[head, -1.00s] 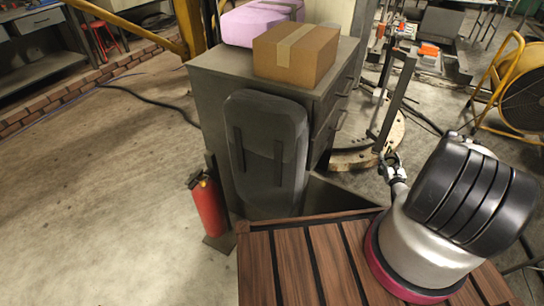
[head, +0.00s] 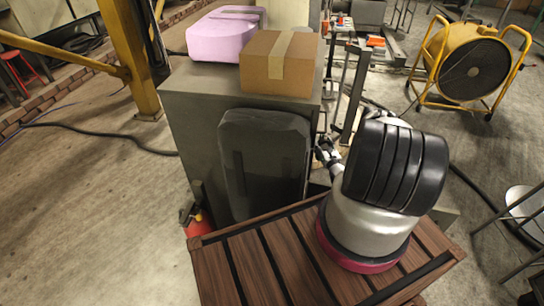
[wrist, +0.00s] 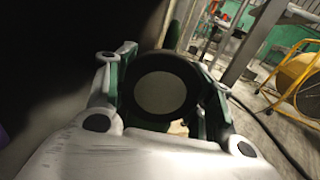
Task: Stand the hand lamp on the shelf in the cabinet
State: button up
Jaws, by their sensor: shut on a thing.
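My gripper (wrist: 165,105) is shut on the hand lamp (wrist: 163,92), which shows in the wrist view as a dark ring around a pale grey disc, between the two fingers. The rest of the lamp is mostly hidden. In the head view my gripper (head: 325,152) shows small beside the right edge of the grey metal cabinet (head: 190,135), mostly behind my thick black and silver arm. The lamp cannot be made out there. No shelf or opening of the cabinet shows. A dark surface fills the left of the wrist view, close to the gripper.
A cardboard box (head: 279,66) and a pink case (head: 222,37) lie on the cabinet top. A dark rounded panel (head: 265,165) is against its near side. Wooden slats (head: 270,262) lie below my arm. A fire extinguisher (head: 201,222) and a yellow fan (head: 472,68) stand on the floor.

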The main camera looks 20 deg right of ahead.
jog(key=w+a+f, duration=0.3)
jog(key=w+a, duration=0.5)
jog(key=a, duration=0.4)
jog(key=shift+w+a+f, duration=0.2)
jog(key=shift+w+a, duration=0.05)
jog(key=shift+a, duration=0.05)
jog(key=o, duration=1.3)
jog(key=shift+s, duration=0.1)
jog(key=s, duration=0.2)
jog(key=s+a, duration=0.1)
jog(key=s, duration=0.4)
jog(key=shift+s+a, duration=0.1)
jog(key=shift+a, duration=0.15)
jog(key=shift+d, duration=0.1)
